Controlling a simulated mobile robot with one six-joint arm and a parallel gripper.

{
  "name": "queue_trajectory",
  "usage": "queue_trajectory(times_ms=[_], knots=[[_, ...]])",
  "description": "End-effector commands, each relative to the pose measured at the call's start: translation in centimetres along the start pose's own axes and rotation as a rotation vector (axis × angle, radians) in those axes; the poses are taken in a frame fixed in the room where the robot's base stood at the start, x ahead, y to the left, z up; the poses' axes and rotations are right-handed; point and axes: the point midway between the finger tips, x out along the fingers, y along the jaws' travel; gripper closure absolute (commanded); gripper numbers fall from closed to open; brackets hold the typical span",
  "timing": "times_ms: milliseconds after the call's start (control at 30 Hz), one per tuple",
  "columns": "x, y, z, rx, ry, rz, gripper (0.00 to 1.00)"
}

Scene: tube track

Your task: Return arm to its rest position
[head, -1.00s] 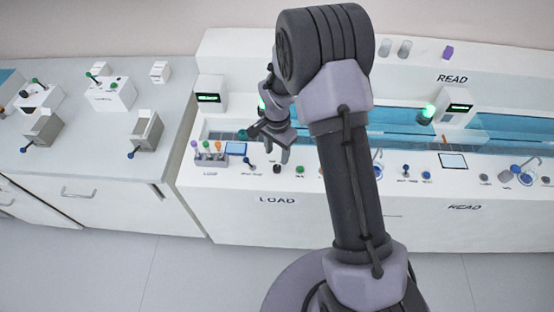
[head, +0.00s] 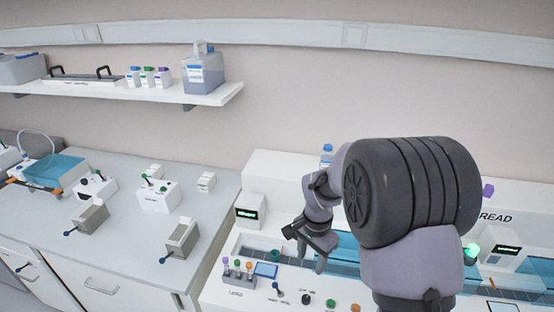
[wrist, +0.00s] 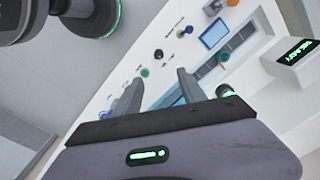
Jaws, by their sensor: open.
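My gripper (head: 308,250) is raised over the LOAD end of the white tube-track bench (head: 245,298), to the left of my own large upper arm joint. Its fingers are apart with nothing between them. In the wrist view my gripper (wrist: 155,92) also shows its two fingers spread, with the bench panel and its knobs beyond them. My arm is bent, and its lower part is cut off by the bottom of the head view.
A rack of capped tubes (head: 238,270) stands on the bench left of my gripper, near a small blue screen (head: 266,270). A display box (head: 250,211) stands behind. A grey counter (head: 125,240) with small devices lies left. A wall shelf (head: 150,92) holds bottles above.

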Motion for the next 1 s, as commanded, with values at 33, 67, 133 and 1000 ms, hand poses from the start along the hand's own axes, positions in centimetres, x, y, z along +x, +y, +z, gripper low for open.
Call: queue_trajectory(times_ms=[33,67,133,1000], knots=[[-2.6,0.6,0.8,-0.031,0.021,-0.043,0.52],[-4.6,1.3,1.6,-0.061,0.036,-0.072,0.52],[-8.9,3.6,4.2,-0.142,0.07,-0.143,0.52],[-14.6,16.4,17.6,-0.518,0.289,-0.421,0.52]])
